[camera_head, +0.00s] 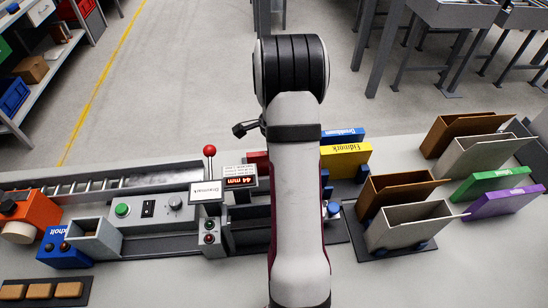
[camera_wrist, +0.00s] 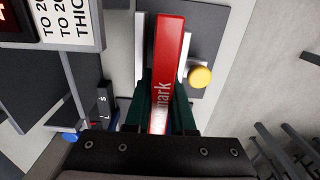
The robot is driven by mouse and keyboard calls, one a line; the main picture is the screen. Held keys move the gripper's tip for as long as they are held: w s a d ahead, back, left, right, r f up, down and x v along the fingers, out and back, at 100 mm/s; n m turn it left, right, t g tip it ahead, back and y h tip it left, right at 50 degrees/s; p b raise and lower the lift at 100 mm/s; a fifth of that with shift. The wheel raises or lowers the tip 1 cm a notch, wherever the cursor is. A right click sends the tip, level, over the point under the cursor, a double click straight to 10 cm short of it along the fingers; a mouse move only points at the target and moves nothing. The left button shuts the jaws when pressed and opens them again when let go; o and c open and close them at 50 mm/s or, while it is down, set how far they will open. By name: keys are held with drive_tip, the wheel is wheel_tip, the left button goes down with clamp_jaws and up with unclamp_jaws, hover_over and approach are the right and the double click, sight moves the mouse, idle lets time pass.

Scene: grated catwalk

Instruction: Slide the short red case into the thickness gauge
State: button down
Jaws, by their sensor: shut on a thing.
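In the wrist view the red case (camera_wrist: 168,62) stands between the two dark green fingers of my gripper (camera_wrist: 165,85), which is shut on it. Part of white lettering ending in "mark" shows on its face. In the head view my arm hides the gripper and most of the case; a red piece (camera_head: 257,158) shows just left of the arm. The thickness gauge (camera_head: 240,181) has a red display reading "44 mm" and stands left of my arm. Its slot is partly hidden by the arm. The gauge's printed sign (camera_wrist: 72,22) is at upper left in the wrist view.
A yellow case (camera_head: 346,153) and a blue case (camera_head: 343,134) stand right of my arm. Brown and grey open holders (camera_head: 408,226) stand further right, with green (camera_head: 492,184) and purple (camera_head: 503,202) cases. A red-knobbed lever (camera_head: 209,151) rises beside the gauge. A yellow knob (camera_wrist: 200,77) is close to the red case.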

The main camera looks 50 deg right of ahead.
drive_tip(key=shift+f, duration=0.1)
idle(0.3)
drive_tip(key=c, duration=0.7)
unclamp_jaws()
drive_tip(key=c, duration=0.3)
drive_tip(key=shift+o, duration=1.2)
drive_tip(key=shift+r, duration=4)
